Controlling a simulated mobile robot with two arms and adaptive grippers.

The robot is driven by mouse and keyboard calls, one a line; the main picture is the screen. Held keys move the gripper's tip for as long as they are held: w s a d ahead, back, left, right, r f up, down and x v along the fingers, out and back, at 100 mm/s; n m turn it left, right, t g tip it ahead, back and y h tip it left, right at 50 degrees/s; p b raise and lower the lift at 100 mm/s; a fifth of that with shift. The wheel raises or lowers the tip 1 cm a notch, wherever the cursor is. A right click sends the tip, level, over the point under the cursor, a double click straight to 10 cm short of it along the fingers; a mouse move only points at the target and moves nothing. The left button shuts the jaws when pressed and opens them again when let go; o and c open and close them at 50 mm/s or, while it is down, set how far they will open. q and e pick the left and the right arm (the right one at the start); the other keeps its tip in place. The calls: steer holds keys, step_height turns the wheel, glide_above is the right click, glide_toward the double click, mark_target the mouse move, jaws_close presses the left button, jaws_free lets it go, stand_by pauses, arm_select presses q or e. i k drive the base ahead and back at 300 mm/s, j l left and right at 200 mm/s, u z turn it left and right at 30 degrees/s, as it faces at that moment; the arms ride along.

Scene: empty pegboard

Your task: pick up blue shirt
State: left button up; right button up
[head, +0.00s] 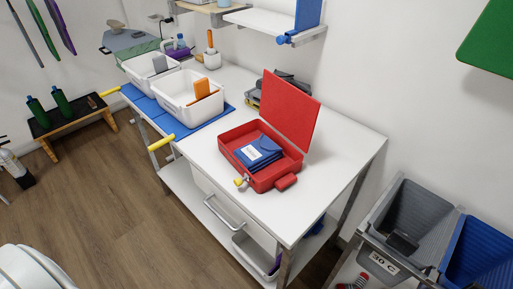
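A folded dark blue cloth bundle (259,153) with a white label on top lies inside an open red case (287,181) on the white workbench. It looks like a folded shirt, but its exact shape is hard to tell. The case's lid (290,110) stands raised at the back right. Neither of my grippers is in view.
Two white bins (188,98) stand on a blue mat to the left of the case. A grey bin (408,215) and a blue bin (478,255) are at the lower right. A wall shelf (270,20) hangs above. The bench's front right surface is clear.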

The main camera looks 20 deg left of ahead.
mark_target(260, 153)
steer(key=k+j+u, duration=0.25)
steer(key=k+j, duration=0.15)
steer(key=j, duration=0.15)
steer(key=k+j+u, duration=0.15)
steer(key=j, duration=0.2)
steer(key=k+j+u, duration=0.25)
steer(key=j, duration=0.4)
steer(key=k+j+u, duration=0.1)
steer(key=k+j, duration=0.15)
steer(key=j, duration=0.15)
